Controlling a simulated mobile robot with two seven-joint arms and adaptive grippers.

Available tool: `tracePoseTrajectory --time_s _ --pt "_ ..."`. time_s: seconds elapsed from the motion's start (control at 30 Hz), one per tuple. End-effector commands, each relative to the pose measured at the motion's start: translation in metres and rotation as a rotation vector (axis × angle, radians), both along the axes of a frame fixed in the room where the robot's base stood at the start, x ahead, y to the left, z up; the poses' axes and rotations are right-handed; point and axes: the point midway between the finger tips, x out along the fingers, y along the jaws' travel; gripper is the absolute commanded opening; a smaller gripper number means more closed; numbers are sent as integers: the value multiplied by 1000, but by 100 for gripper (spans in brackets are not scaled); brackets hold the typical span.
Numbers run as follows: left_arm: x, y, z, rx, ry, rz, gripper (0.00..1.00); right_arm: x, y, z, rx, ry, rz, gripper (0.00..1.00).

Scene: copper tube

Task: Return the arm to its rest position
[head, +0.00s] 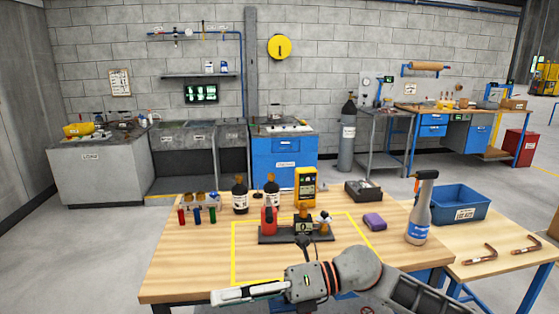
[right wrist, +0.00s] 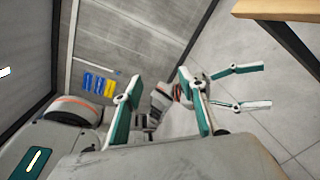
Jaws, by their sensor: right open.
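My right arm enters the head view at the bottom. My right gripper (head: 218,297) points left in front of the wooden table's (head: 190,278) near edge. It holds nothing that I can see. In the right wrist view, my right gripper (right wrist: 159,86) has its two green and white fingers well apart, with nothing between them. A second pair of green and white fingers, my left gripper (right wrist: 255,86), shows farther off at the right of that view, spread and empty. My left gripper is not in the head view.
On the table stand a black fixture (head: 290,237) inside a yellow outline, a yellow meter (head: 305,187), bottles and a spray bottle (head: 418,225). A blue bin (head: 460,204) and two bent copper tubes (head: 480,256) are on the right-hand table. The table's front left is clear.

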Motion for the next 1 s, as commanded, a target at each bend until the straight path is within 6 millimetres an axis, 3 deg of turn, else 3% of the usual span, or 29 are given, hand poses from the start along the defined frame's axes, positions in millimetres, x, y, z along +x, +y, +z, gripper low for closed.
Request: tracePoseTrajectory --time_s 0.13,0.27,0.47,0.57,0.73,0.87,1.0 --pt "-17 10 -28 16 18 46 58 -1 5 8 222 255 -126 41" --pt "-32 18 -50 33 28 82 58 12 -8 7 392 484 -261 41" --pt "-58 29 -81 65 40 126 58 39 -53 -29 614 855 -504 41" --pt "-73 34 -96 82 45 143 58 48 -85 -65 708 1047 -640 41" --pt "-100 41 -118 112 51 167 58 42 -146 -148 837 1372 -891 41" --pt "-121 45 -133 135 53 178 58 14 -193 -220 911 1609 -1090 41" --pt "-142 48 -146 156 55 183 58 -33 -237 -290 964 1827 -1291 41"
